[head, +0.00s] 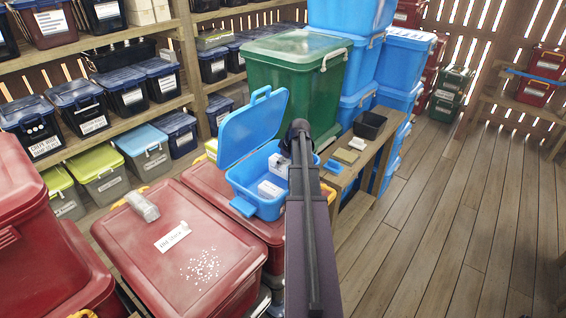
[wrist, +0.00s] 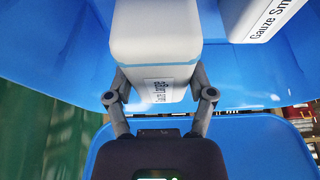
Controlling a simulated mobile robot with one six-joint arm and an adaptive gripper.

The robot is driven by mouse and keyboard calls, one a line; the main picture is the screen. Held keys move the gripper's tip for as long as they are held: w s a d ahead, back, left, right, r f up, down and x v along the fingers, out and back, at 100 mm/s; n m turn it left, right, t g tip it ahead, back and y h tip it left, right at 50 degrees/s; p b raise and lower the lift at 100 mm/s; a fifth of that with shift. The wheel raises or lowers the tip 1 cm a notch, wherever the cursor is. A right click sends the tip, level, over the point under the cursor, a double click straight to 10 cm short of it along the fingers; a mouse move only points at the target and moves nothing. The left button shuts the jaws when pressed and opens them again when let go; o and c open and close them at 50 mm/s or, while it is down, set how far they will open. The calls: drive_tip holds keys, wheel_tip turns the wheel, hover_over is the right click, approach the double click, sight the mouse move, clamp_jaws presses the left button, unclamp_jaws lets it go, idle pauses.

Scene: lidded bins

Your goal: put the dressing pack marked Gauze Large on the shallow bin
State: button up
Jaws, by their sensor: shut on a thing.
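My gripper (wrist: 158,82) is shut on a white pack (wrist: 155,45) whose label appears to read Gauze Large. A second white pack (wrist: 262,20) marked Gauze Sm... lies to the right, apart from my fingers. In the head view an open blue bin (head: 245,182) with its lid tilted up holds white packs (head: 271,189) (head: 279,165); my arm hides the gripper there. I cannot tell whether the held pack is clear of the bin floor. A small black open bin (head: 370,125), which looks shallow, stands on the wooden bench at right.
A beige block (head: 346,156) and a small blue item (head: 332,167) lie on the bench. A red lidded bin (head: 180,230) with a clear pack (head: 142,206) and white bits on top is at left. A green bin (head: 297,75) stands behind. The floor at right is clear.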

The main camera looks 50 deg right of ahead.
drive_tip(key=shift+f, duration=0.35)
drive_tip(key=o, duration=1.2)
drive_tip(key=shift+r, duration=0.15)
drive_tip(key=shift+r+p, duration=0.5)
drive_tip(key=shift+r, duration=0.1)
drive_tip(key=p+v, duration=1.1)
drive_tip(key=shift+r, duration=0.4)
drive_tip(key=shift+s, duration=0.1)
drive_tip(key=shift+a, duration=0.15)
